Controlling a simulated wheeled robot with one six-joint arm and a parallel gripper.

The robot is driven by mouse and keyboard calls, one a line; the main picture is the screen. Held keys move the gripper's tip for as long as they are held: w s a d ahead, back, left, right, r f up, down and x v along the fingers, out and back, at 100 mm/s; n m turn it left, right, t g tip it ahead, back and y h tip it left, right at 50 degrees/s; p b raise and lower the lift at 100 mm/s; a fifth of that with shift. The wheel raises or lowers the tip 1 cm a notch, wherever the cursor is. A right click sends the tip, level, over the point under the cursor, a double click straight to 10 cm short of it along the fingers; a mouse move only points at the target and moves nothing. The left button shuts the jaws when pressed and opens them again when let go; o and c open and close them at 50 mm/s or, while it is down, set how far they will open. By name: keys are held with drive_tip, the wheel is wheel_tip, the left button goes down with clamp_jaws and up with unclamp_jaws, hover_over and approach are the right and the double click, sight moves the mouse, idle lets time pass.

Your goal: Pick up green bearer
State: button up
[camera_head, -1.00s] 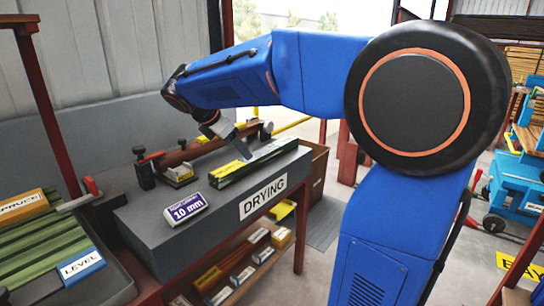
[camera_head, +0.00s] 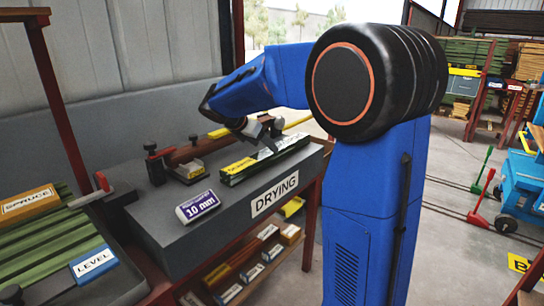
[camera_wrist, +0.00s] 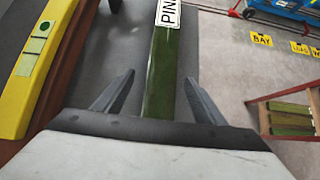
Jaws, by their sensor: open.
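The green bearer (camera_head: 242,172) lies on the grey DRYING bench (camera_head: 222,232) in the head view, with yellow and white labels on it. In the wrist view the bearer (camera_wrist: 163,75) runs lengthwise between my two fingers, and a white label starting "PIN" sits near its far end. My gripper (camera_wrist: 157,82) is open, with a finger on each side of the bearer and gaps showing between. In the head view my gripper (camera_head: 268,138) is just over the bearer, partly hidden by my arm. I cannot tell its exact height.
A "10 mm" block (camera_head: 198,207) stands at the bench's front. A black clamp (camera_head: 155,164) and a small fixture (camera_head: 188,173) stand behind. A long yellow bar (camera_wrist: 36,65) runs left of the bearer in the wrist view. A rack of green strips (camera_head: 42,245) is at left.

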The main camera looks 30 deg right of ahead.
drive_tip(key=shift+x, duration=3.55)
drive_tip(key=shift+s, duration=0.2)
drive_tip(key=shift+c, duration=0.6)
clamp_jaws()
